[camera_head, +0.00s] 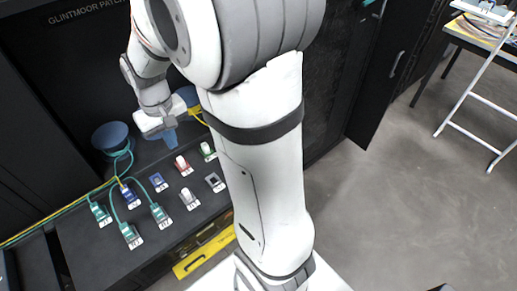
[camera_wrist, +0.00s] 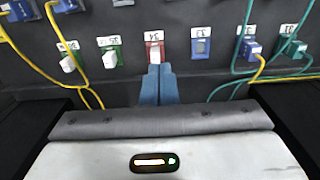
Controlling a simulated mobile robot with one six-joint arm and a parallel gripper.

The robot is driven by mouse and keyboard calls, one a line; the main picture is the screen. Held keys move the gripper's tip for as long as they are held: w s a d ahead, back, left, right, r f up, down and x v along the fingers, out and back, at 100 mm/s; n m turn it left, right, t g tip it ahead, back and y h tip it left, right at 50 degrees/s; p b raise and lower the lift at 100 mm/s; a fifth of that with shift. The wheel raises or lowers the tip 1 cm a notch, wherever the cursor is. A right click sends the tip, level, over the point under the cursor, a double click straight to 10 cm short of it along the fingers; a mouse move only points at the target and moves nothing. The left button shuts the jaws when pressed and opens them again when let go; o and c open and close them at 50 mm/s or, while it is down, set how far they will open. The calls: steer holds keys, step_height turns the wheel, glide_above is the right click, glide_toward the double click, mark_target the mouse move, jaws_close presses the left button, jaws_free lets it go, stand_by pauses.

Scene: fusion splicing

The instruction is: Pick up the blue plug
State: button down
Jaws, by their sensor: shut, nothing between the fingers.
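A blue plug (camera_head: 129,195) with a yellow cable sits in the panel's row of ports, left of an empty blue port (camera_head: 157,182). In the wrist view the blue plug (camera_wrist: 252,48) is at the right, past the empty blue port (camera_wrist: 201,46). My gripper (camera_head: 170,140) is over the far side of the panel, apart from that plug. In the wrist view its blue fingers (camera_wrist: 158,70) are together and empty, pointing at the red port with a white plug (camera_wrist: 155,51). More blue plugs (camera_wrist: 68,5) show at the top left there, partly cut off.
Green plugs (camera_head: 160,214) with teal cables stand near the blue plug. Red (camera_head: 182,166), green (camera_head: 207,151) and white (camera_head: 189,199) plugs sit to the right. A blue round holder (camera_head: 111,137) carries looped cables. My arm hides part of the panel.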

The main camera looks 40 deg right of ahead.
steer(key=c, duration=2.2)
jaws_free()
steer(key=c, duration=2)
jaws_free()
steer(key=shift+d, duration=0.1)
steer(key=shift+o, duration=0.8)
steer(key=shift+d, duration=0.4)
steer(key=o, duration=0.6)
steer(key=shift+t, duration=0.3)
steer(key=d, duration=0.3)
steer(key=s+d, duration=0.1)
steer(key=d, duration=0.2)
steer(key=s+d, duration=0.1)
steer(key=d, duration=0.3)
steer(key=shift+s+r, duration=0.25)
steer(key=s+d, duration=0.7)
steer(key=d, duration=0.4)
steer(key=shift+d+r+t, duration=0.2)
steer(key=shift+d+t, duration=0.05)
steer(key=shift+t, duration=0.15)
steer(key=f, duration=0.6)
steer(key=shift+w+d+f, duration=0.1)
steer(key=shift+w+f, duration=0.1)
steer(key=shift+f, duration=0.05)
steer(key=shift+w+f, duration=0.2)
steer(key=shift+f, duration=0.65)
steer(key=shift+w+f, duration=0.15)
steer(key=shift+f, duration=0.75)
steer(key=shift+w+f, duration=0.2)
steer(key=shift+f, duration=0.65)
